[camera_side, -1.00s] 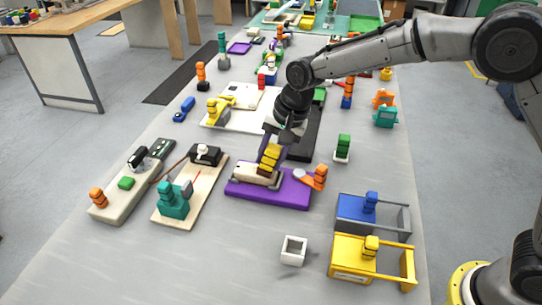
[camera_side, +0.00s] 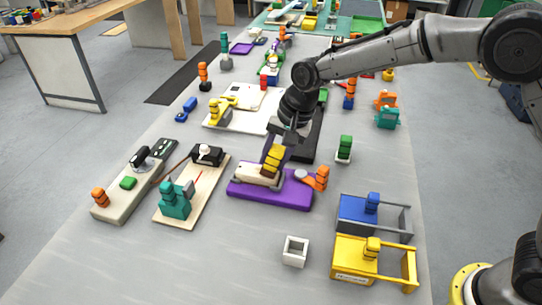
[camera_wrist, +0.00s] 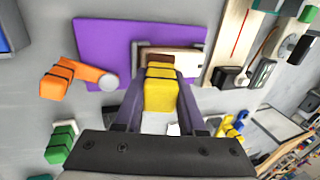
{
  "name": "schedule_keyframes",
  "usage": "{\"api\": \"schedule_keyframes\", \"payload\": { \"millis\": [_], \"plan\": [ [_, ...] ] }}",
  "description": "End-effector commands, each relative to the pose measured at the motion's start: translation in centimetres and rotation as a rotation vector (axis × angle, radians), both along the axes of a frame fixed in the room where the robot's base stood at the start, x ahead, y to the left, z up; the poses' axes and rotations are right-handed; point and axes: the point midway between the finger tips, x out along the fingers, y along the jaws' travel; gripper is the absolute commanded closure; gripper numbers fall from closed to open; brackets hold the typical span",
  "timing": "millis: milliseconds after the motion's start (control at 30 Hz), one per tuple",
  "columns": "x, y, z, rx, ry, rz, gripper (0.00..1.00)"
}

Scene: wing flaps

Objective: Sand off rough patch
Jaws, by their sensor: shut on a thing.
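A purple board (camera_side: 270,197) lies on the grey table and also fills the upper middle of the wrist view (camera_wrist: 105,45). A cream block (camera_side: 250,174) sits on its left part; its edge shows in the wrist view (camera_wrist: 190,60). My gripper (camera_side: 276,151) is shut on a yellow handle (camera_side: 273,162) at the block's right side. In the wrist view the handle (camera_wrist: 160,96) stands between the fingers of my gripper (camera_wrist: 158,88). The handle's underside and any rough patch are hidden or too small to tell.
An orange-handled tool (camera_side: 321,178) with a grey disc sits at the board's right end. A green-handled block (camera_side: 344,148) stands behind it. A white square holder (camera_side: 295,251) is in front. Blue (camera_side: 371,214) and yellow (camera_side: 372,256) fixtures stand front right. A teal tool (camera_side: 174,200) is left.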

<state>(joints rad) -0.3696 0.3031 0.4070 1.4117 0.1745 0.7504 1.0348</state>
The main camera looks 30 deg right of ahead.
Motion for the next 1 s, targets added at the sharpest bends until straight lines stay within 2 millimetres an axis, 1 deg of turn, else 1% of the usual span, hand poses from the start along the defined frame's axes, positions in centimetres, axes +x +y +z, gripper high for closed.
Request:
{"api": "schedule_keyframes", "payload": {
  "millis": [333, 467, 1000],
  "plan": [
    [1.4, 1.4, -0.1, 0.0, -0.001, 0.003, 1.0],
    [1.6, 1.7, -0.1, 0.0, 0.0, 0.002, 1.0],
    [-0.1, -0.1, -0.2, -0.001, 0.001, 0.0, 1.0]
  ]
}}
